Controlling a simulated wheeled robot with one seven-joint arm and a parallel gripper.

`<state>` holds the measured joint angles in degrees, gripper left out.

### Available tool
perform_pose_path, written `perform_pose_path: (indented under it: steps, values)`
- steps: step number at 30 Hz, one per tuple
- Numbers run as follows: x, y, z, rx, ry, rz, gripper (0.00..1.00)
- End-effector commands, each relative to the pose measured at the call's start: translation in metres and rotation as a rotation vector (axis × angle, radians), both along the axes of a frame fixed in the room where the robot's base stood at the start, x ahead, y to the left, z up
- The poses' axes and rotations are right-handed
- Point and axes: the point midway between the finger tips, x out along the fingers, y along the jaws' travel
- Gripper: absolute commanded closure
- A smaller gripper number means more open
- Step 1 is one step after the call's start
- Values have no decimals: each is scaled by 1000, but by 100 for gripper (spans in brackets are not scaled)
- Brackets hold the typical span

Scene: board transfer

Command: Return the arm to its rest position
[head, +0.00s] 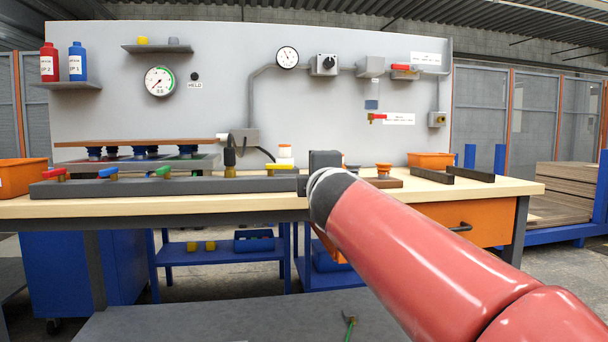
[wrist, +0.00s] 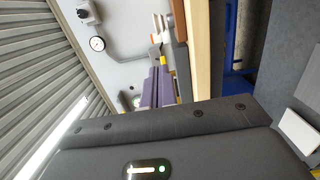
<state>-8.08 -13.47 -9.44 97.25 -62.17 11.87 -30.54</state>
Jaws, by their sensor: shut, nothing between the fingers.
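My gripper (wrist: 157,72) shows in the wrist view as two narrow purple-grey fingers, shut together and empty, beyond its dark grey body with a green light. In the head view my red arm reaches from the lower right toward the bench middle. Its dark end stands in front of the bench, and the fingers are hidden there. A thin brown board (head: 135,142) lies level over dark blue suction cups (head: 145,152) at the bench's left, well apart from my arm.
The wooden workbench (head: 480,190) carries a long dark grey bar (head: 200,185) with coloured handles. Orange bins stand at the left (head: 22,178) and right (head: 430,159). The grey back panel (head: 230,75) holds gauges and valves. A grey surface (head: 220,318) lies low in front.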

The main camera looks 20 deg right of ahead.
Motion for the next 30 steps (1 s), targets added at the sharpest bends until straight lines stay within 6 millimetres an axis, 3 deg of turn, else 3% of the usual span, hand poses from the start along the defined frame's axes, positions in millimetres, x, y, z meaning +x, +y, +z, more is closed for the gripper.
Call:
perform_pose_path:
  steps: [16, 19, 23, 26, 30]
  values:
    - [-4, -2, 0, 2, 2, -1, 100]
    - [-13, -6, -5, 74, 22, -20, 100]
    - [-53, -14, -37, 370, 121, -107, 100]
    - [-102, -9, -87, 685, 252, -222, 100]
    - [-174, 13, -156, 1053, 433, -402, 100]
